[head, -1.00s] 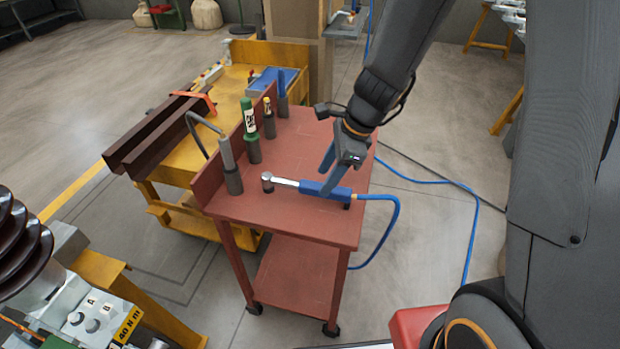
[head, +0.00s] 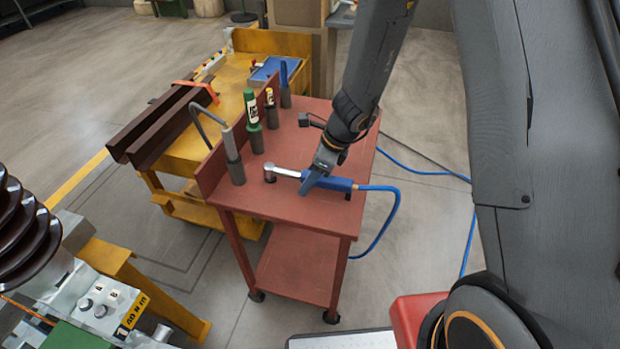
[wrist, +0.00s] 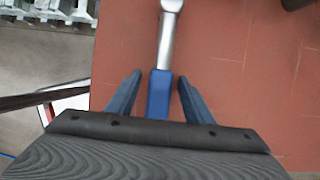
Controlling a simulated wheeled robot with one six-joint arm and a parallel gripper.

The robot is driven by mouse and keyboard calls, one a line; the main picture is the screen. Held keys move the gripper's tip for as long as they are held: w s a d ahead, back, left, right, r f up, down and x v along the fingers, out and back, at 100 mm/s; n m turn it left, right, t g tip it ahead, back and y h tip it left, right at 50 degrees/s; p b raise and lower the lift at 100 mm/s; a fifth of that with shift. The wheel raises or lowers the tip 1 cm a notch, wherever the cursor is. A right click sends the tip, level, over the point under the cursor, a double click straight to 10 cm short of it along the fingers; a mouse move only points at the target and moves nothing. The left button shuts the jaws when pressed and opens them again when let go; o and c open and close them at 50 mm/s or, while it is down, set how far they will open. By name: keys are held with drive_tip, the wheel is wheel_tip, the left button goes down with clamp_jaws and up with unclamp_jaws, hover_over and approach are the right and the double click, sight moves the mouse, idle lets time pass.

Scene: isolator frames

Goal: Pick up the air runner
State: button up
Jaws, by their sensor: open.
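The air runner (head: 339,184) lies on the red cart, with a blue handle, a silver neck and a round head at its left end. A blue hose leaves its right end. In the wrist view its blue handle (wrist: 160,92) and silver neck point away from me. My gripper (head: 308,188) is at the air runner, over the handle near the neck. In the wrist view my gripper (wrist: 158,82) is open, with one blue finger on each side of the handle and a gap on both sides. The rear of the handle is hidden by my gripper's body.
The red cart top (head: 272,205) is clear in front of the air runner. Several holders with upright tools, including a green bottle (head: 251,108), stand along its left edge. The blue hose (head: 396,215) hangs off the right side. A yellow cart (head: 185,152) stands behind.

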clamp_jaws()
idle(0.3)
